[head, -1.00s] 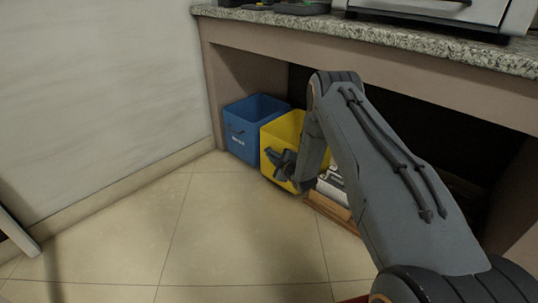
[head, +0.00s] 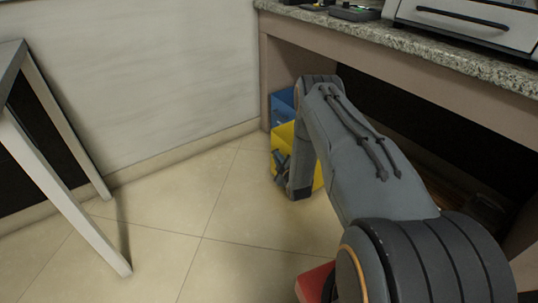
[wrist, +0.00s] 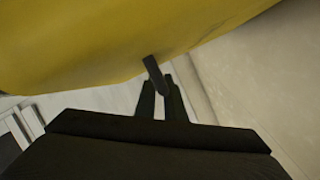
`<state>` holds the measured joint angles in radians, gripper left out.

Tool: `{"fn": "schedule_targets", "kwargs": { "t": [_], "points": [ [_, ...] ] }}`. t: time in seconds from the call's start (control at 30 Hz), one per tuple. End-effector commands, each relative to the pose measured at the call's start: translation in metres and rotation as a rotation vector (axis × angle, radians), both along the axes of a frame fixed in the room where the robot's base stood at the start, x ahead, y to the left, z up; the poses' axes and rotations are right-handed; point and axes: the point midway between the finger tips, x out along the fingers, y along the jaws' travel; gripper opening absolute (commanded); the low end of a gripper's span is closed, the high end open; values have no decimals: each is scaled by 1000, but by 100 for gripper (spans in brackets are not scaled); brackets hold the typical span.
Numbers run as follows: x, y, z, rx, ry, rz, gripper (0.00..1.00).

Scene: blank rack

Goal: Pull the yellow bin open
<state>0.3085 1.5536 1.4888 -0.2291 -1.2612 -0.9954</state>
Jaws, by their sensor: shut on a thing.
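The yellow bin (head: 284,134) stands low at the opening under the counter, partly hidden by my arm. It sits in front of the blue bin's line, out toward the floor. In the wrist view its yellow side (wrist: 120,45) fills the top. My gripper (head: 281,167) is at the bin's front face, and its dark fingers also show in the wrist view (wrist: 161,92). They are shut on the bin's dark handle (wrist: 152,66), close against the yellow side. The bin's right part and inside are mostly hidden.
A blue bin (head: 283,105) stands behind the yellow one, beside the wall. The granite counter (head: 400,40) bears an oven-like appliance (head: 470,22). A table with pale legs (head: 70,200) stands at left. The tiled floor (head: 190,215) between is clear.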

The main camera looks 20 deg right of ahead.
Motion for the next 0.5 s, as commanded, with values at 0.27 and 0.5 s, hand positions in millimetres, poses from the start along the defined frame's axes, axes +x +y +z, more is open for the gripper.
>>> {"fn": "schedule_targets", "kwargs": {
  "t": [0.27,0.5],
  "points": [
    [-8,-9,-2,2,4,-25,0],
    [-8,-7,-2,2,5,-24,0]
  ]
}}
